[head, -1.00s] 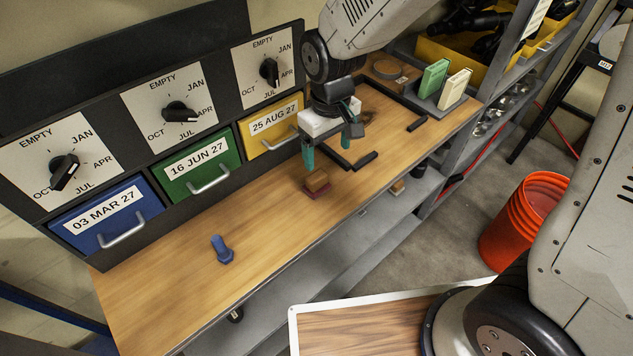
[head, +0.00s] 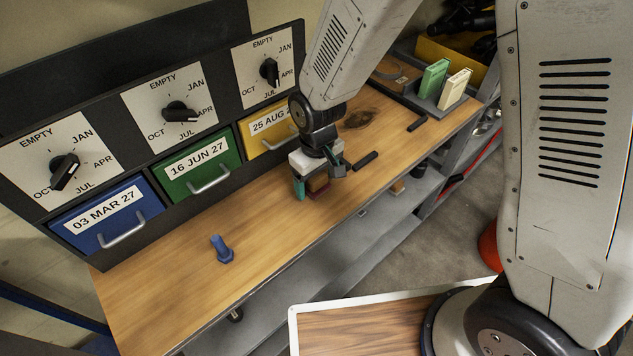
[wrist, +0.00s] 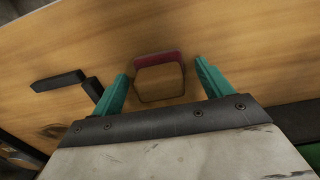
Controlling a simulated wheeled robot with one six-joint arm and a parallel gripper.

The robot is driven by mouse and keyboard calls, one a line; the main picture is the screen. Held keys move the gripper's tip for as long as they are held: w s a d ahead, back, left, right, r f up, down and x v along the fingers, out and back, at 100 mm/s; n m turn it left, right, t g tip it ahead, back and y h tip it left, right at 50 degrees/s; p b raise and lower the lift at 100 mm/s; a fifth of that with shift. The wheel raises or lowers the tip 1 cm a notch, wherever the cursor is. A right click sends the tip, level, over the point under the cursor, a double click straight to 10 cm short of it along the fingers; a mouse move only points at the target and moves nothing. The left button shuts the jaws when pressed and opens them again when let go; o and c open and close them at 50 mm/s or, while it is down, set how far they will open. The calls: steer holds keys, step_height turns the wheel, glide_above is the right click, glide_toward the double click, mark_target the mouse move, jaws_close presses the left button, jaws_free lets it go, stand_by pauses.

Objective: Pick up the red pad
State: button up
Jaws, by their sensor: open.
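The red pad (head: 322,194) is a small dark red piece on the wooden bench top, with a brown block (head: 317,183) on it. Much of both is hidden by my gripper in the head view. In the wrist view the red pad shows as a dark red strip (wrist: 157,58) along the far edge of the brown block (wrist: 158,83). My gripper (head: 319,180) is open over the pad and block. In the wrist view its teal fingers (wrist: 163,73) stand apart, one on each side of the block, with gaps visible on both sides.
Black bars (head: 365,160) lie to the right. Blue (head: 107,217), green (head: 200,166) and yellow drawers line the back. Green and cream plates (head: 433,78) stand at the far right.

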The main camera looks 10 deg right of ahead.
steer(key=c, duration=1.1)
steer(key=shift+r, duration=0.1)
